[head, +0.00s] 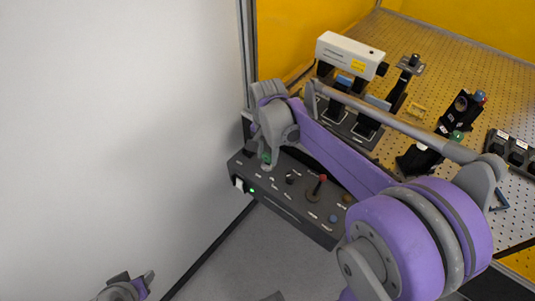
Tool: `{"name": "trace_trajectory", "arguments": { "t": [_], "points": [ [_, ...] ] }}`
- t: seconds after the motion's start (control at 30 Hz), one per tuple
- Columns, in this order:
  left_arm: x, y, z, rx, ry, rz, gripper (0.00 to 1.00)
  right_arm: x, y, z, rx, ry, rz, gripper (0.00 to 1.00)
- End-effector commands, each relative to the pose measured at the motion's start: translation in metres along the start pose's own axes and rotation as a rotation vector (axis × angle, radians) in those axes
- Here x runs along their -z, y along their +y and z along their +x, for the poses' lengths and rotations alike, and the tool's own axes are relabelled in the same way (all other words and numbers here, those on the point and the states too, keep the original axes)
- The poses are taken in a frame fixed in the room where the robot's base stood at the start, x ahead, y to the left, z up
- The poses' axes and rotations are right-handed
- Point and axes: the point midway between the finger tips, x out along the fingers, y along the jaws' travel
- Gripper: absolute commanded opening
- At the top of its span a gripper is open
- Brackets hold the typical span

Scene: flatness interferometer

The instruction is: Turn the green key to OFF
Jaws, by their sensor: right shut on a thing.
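A black control box (285,208) stands low against the wall beside the table. A small green key (266,157) shows at its back left. My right gripper (267,163) reaches down over that corner and is shut on the green key. The gripper hides most of the key and its markings, so its setting cannot be read. My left gripper (140,284) is at the bottom left, low and away from the box; its jaw opening is unclear.
The box also bears a red-topped lever (322,179), a black knob (290,179), a blue button (333,218) and a lit green lamp (251,190). A perforated table (430,65) holds a white instrument (348,54) and several optical mounts. My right arm crosses over the table's front.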

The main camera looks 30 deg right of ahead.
Motion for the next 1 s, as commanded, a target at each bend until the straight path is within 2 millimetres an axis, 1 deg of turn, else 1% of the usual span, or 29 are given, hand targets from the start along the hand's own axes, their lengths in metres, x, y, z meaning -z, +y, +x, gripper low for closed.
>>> {"name": "trace_trajectory", "arguments": {
  "t": [0.27, 0.5, 0.77, 0.8, 0.93, 0.97, 1.0],
  "points": [
    [-0.0004, 0.0, 0.0005, 0.0, 0.0, 0.0, 0.5, -0.001, 0.0007, 0.0019, -0.001, -0.002, 0.015, 0.0],
    [-0.0012, 0.0, 0.0013, 0.0, -0.001, 0.0, 0.5, -0.001, 0.0006, 0.0024, -0.002, -0.002, 0.205, 0.0],
    [-0.0011, 0.0, 0.0012, 0.0, -0.001, 0.0, 0.5, -0.001, 0.0006, 0.0023, -0.002, -0.002, 0.216, 0.0],
    [-0.0011, 0.0, 0.0012, 0.0, -0.001, 0.0, 0.5, -0.001, 0.0006, 0.0023, -0.002, -0.002, 0.215, 0.51],
    [-0.001, 0.0, 0.0011, 0.0, -0.001, 0.0, 0.5, -0.0008, 0.0004, 0.0019, -0.001, -0.001, 0.215, 0.74],
    [-0.001, 0.0, 0.0011, 0.0, -0.001, 0.0, 0.5, -0.0008, 0.0004, 0.0018, -0.001, -0.001, 0.215, 0.78],
    [-0.001, 0.0, 0.0011, 0.0, -0.001, 0.0, 0.5, -0.0007, 0.0003, 0.0016, -0.001, -0.001, 0.214, 0.78]
  ]
}}
